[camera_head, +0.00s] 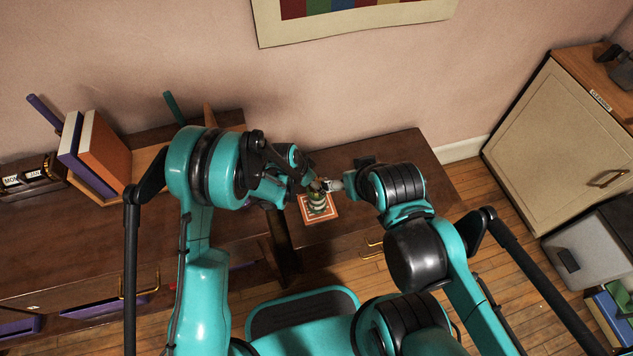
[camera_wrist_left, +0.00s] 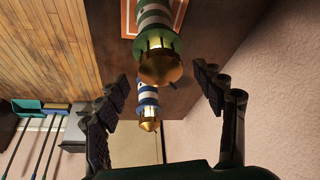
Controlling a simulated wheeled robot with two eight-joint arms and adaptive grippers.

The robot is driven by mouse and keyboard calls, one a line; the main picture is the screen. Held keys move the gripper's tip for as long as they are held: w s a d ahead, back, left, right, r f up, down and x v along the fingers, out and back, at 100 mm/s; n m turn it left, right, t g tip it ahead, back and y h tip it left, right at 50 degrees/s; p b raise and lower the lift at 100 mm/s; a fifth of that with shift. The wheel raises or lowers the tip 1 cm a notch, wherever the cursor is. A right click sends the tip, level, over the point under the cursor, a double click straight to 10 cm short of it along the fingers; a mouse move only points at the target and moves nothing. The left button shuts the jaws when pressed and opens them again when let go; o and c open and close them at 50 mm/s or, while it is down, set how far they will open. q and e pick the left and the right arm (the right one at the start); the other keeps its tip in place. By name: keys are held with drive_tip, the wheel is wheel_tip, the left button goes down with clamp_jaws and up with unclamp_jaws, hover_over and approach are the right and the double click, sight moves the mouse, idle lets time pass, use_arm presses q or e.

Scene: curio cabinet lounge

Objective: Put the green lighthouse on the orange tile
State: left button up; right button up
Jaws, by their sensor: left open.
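The green-and-white striped lighthouse (camera_head: 317,199) with a gold top appears to stand upright on the orange tile (camera_head: 332,214). In the left wrist view the green lighthouse (camera_wrist_left: 155,42) hangs upside down in the picture, its base cut off by the top edge beside part of the orange tile (camera_wrist_left: 127,22). My left gripper (camera_head: 311,181) is at the lighthouse's top. In its wrist view the left gripper (camera_wrist_left: 164,88) is open, with fingers apart on either side and not touching it. My right gripper (camera_head: 338,185) is partly hidden by its arm; its jaws are unclear.
A blue-and-white striped lighthouse (camera_wrist_left: 147,106) stands beyond the green one. A cream cabinet (camera_head: 555,135) stands at the right. The pink wall closes off the back.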

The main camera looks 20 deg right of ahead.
use_arm(q)
drive_tip(key=shift+p+v, duration=0.55)
drive_tip(key=shift+v, duration=1.45)
